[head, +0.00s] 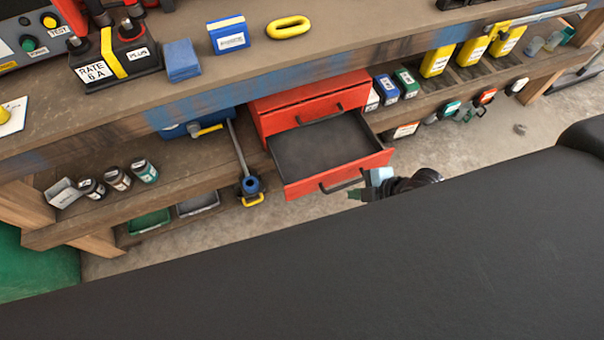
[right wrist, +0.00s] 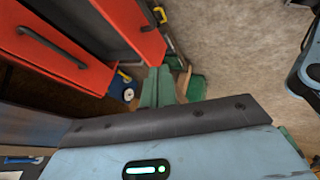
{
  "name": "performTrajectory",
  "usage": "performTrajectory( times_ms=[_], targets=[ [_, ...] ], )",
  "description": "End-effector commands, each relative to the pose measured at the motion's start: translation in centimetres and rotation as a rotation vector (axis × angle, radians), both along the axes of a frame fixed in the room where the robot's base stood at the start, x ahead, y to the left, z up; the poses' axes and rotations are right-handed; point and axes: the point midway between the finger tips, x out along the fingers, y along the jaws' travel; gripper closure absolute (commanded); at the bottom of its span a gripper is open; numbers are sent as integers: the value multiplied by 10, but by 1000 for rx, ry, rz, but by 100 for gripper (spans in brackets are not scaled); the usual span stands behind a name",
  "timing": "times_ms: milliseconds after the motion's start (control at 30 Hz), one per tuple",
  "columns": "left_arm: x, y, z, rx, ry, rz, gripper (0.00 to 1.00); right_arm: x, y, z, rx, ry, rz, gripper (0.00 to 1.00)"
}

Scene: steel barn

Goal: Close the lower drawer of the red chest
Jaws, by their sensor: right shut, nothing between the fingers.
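The red chest (head: 296,97) sits under the bench top. Its upper drawer is shut. Its lower drawer (head: 335,177) is pulled well out, and its dark inside looks empty. A dark bar handle (head: 341,183) is on the drawer front. My right gripper (head: 361,194) is shut and empty, just outside the right end of the drawer front. I cannot tell whether it touches. In the right wrist view, the green fingers (right wrist: 158,88) are together below the drawer front (right wrist: 140,28). My left gripper is not in view.
A blue tool with a long bar (head: 250,183) is left of the open drawer. Blue and green boxes (head: 396,86) stand right of the chest. The bench top (head: 330,48) overhangs the chest. Bare concrete floor (head: 470,145) lies to the right.

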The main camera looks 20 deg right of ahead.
Motion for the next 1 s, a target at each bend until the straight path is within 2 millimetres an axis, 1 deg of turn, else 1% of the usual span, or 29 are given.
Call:
performTrajectory(
  times_ms=[100,233,367,467,567,900,967,1000],
  targets=[
    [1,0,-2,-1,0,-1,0,4,-4,-1,-18,-4,31,100],
    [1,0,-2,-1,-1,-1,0,5,-4,1,-20,-6,33,100],
    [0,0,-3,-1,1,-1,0,8,-1,-4,-18,-6,32,100],
    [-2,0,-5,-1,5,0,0,13,4,-13,-17,-7,30,100],
    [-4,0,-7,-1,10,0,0,19,11,-26,-16,-5,30,100],
    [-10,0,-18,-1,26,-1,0,46,36,-76,-16,-4,29,100],
    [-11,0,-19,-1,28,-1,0,50,41,-83,-16,-4,31,100],
    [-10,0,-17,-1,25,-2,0,59,39,-80,-18,-9,29,100]
  ],
)
